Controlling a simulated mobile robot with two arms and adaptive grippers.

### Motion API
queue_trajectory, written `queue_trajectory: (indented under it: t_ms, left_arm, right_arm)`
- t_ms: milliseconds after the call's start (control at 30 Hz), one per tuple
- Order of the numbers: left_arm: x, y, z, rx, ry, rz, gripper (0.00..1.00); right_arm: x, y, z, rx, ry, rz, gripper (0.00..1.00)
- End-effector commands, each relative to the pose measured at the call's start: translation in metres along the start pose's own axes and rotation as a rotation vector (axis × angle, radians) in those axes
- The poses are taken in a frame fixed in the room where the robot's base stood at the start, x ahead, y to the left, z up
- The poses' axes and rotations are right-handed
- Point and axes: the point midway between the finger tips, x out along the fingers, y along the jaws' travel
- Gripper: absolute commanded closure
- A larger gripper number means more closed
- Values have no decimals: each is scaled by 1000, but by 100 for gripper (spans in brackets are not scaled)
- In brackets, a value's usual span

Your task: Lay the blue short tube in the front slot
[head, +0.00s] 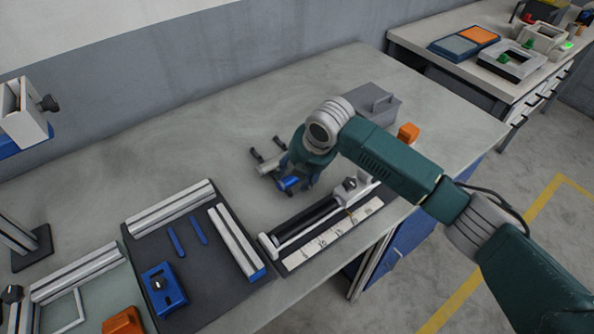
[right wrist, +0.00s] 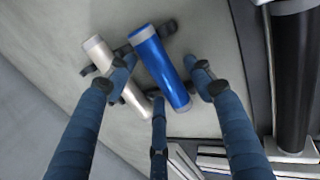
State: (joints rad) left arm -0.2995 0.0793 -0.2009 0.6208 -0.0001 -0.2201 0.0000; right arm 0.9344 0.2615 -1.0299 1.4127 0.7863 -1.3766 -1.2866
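In the right wrist view, the blue tube (right wrist: 160,68) rests across the black supports, next to the silver tube (right wrist: 118,75). My right gripper (right wrist: 163,80) is open above the tubes. Its spread fingers stand on both sides of the blue tube, with a gap visible on the right. In the head view the right gripper (head: 300,180) partly covers the tubes. I cannot tell which place is the front slot. My left gripper is out of view.
A long fixture with a black roller (head: 308,224) and a marked white scale (head: 333,236) stands close in front of the gripper. A dark mat (head: 215,275) with rails and a blue block (head: 163,290) lies left. A grey box (head: 372,103) and orange block (head: 408,133) stand behind right.

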Motion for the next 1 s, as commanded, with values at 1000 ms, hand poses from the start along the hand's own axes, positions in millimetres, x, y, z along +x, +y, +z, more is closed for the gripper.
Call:
queue_trajectory:
  t_ms: [1000]
  left_arm:
    - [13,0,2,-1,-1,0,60]
  right_arm:
    - [-122,2,0,0,-1,0,48]
